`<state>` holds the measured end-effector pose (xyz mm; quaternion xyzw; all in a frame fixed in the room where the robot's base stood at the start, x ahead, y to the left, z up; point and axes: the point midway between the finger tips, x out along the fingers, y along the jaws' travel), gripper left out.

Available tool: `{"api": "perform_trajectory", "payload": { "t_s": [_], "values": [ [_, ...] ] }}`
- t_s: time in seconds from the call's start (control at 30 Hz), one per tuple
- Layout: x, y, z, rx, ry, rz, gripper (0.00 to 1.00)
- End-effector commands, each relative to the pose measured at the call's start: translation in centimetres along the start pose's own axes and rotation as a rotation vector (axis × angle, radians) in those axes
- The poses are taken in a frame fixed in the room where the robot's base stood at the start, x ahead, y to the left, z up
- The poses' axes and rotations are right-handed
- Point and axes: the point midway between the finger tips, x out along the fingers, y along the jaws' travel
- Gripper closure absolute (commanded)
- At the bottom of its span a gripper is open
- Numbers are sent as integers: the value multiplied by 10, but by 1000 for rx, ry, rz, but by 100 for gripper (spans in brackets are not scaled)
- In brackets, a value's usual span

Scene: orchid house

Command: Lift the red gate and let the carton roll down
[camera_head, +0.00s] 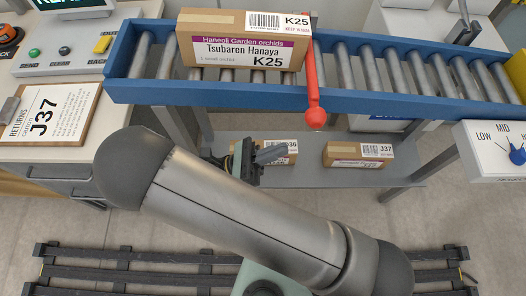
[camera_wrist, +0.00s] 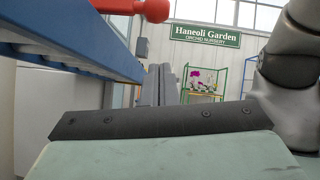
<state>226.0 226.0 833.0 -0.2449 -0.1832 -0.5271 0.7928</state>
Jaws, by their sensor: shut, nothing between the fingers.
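The large K25 carton (camera_head: 243,42) sits on the rollers of the blue conveyor (camera_head: 200,93). The red gate (camera_head: 312,75) stands just right of the carton, its rounded handle end hanging over the conveyor's front rail. In the wrist view the red handle (camera_wrist: 152,10) shows at the top, with the blue rail at upper left. My gripper (camera_head: 270,154) is in front of and below the conveyor, left of and lower than the handle, apart from it. Its fingers (camera_wrist: 158,84) are together and empty. Whether the gate touches the carton is hard to tell.
A grey shelf (camera_head: 310,150) under the conveyor holds a J37 carton (camera_head: 358,154) and another carton (camera_head: 283,146) partly behind my gripper. A clipboard (camera_head: 45,115) and button panel (camera_head: 65,55) lie at left. A LOW-MID dial box (camera_head: 490,150) stands at right.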

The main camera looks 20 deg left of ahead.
Motion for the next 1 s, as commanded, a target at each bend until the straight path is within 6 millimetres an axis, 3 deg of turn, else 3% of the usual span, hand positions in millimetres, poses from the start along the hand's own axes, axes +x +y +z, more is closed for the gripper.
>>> {"api": "perform_trajectory", "payload": {
  "t_s": [0.2, 0.4, 1.0],
  "values": [
    [47, -1, 2, 0, -1, 0, 100],
    [66, 0, 22, 3, 1, 2, 100],
    [75, 0, 30, -5, 1, 1, 100]
  ]
}}
